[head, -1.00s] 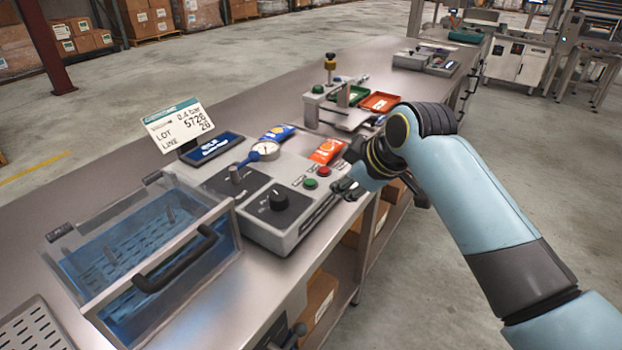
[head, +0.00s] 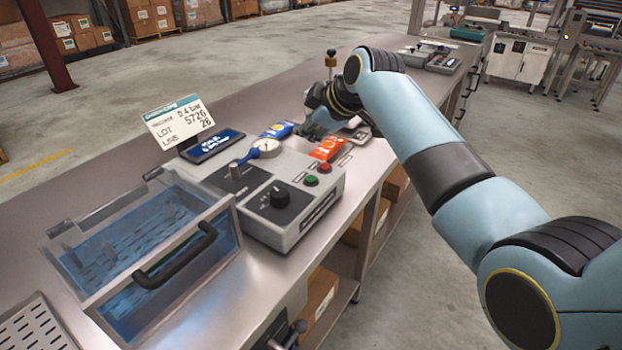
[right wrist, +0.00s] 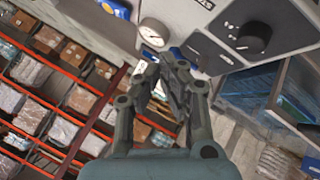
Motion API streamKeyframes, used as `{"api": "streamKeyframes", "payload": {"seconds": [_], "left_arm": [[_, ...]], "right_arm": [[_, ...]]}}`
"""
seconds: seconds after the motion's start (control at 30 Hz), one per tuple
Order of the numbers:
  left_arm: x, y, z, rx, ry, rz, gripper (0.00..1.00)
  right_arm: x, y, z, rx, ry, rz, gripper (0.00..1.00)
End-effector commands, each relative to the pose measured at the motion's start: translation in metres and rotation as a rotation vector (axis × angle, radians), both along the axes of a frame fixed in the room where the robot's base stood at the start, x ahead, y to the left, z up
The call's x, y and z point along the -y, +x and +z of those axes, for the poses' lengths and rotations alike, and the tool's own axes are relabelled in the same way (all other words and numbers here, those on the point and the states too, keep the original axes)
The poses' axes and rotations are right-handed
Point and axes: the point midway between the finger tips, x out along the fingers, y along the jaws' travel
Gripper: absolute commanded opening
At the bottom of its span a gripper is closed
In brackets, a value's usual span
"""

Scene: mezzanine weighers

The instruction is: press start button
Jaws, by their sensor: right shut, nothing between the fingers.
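A grey control box (head: 293,232) sits on the bench. It carries a green button (head: 311,181), a red button (head: 324,168) and a large black knob (head: 279,195). My right gripper (head: 308,131) is shut and empty, beyond the buttons, close to the blue and orange packets; my arm partly covers that area. Neither button can be made out there. My left gripper is out of view.
A clear tank (head: 240,240) with a black handle stands left of the box. A label card (head: 178,122) and a dark display (head: 213,146) are behind it. A blue packet (head: 278,130) and orange packet (head: 328,149) lie beside the box.

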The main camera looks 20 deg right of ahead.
Motion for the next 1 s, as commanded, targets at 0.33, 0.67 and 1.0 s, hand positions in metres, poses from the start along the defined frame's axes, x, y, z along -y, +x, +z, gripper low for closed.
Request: {"api": "streamKeyframes", "payload": {"seconds": [0.33, 0.67, 1.0], "left_arm": [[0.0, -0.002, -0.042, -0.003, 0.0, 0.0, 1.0], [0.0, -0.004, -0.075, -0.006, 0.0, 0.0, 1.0], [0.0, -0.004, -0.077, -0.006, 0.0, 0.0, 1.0]], "right_arm": [[0.0, 0.0, -0.04, -0.001, -0.001, -0.001, 0.0], [0.0, 0.0, -0.08, -0.002, 0.0, 0.0, 0.0], [0.0, 0.0, -0.085, 0.0, 0.0, 0.0, 0.0]]}}
